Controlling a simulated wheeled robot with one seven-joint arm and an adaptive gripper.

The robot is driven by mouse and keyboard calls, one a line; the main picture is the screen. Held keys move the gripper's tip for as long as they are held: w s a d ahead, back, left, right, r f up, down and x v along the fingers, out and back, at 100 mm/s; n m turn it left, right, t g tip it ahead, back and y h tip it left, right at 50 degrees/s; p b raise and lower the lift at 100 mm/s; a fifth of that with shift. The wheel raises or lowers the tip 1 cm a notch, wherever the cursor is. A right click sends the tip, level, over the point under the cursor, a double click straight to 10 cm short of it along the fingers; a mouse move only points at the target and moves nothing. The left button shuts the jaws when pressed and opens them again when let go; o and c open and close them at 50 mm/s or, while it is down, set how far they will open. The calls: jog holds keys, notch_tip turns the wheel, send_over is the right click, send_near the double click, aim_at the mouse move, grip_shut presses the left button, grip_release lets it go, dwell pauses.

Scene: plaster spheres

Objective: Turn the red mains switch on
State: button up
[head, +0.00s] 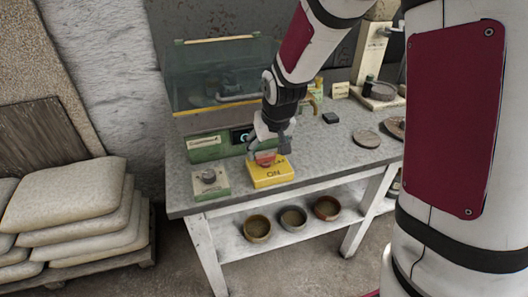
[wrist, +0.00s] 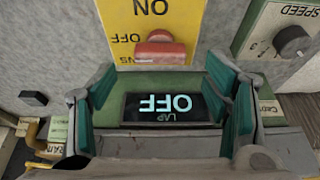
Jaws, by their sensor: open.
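The red switch handle (wrist: 160,47) sits on a yellow box (wrist: 185,12) marked ON and OFF, upside down in the wrist view; the handle is beside the OFF word. In the head view the yellow box (head: 271,177) stands at the bench's front edge, with the red handle (head: 265,158) partly hidden by my gripper (head: 271,146). In the wrist view my gripper (wrist: 163,95) is open and empty, its teal-padded fingers apart. The handle appears just beyond the fingertips, not between them. A lit display (wrist: 165,105) on the green machine (head: 206,146) reads OFF.
A SPEED box with a dark knob (head: 208,177) stands left of the yellow box. A clear guard (head: 215,78) rises behind. A small black block (head: 330,118) and a round disc (head: 366,139) lie to the right. Bowls (head: 293,217) stand on the lower shelf.

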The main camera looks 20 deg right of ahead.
aim_at(265, 155)
jog(key=shift+x, duration=2)
jog(key=shift+c, duration=0.2)
jog(key=c, duration=1.1)
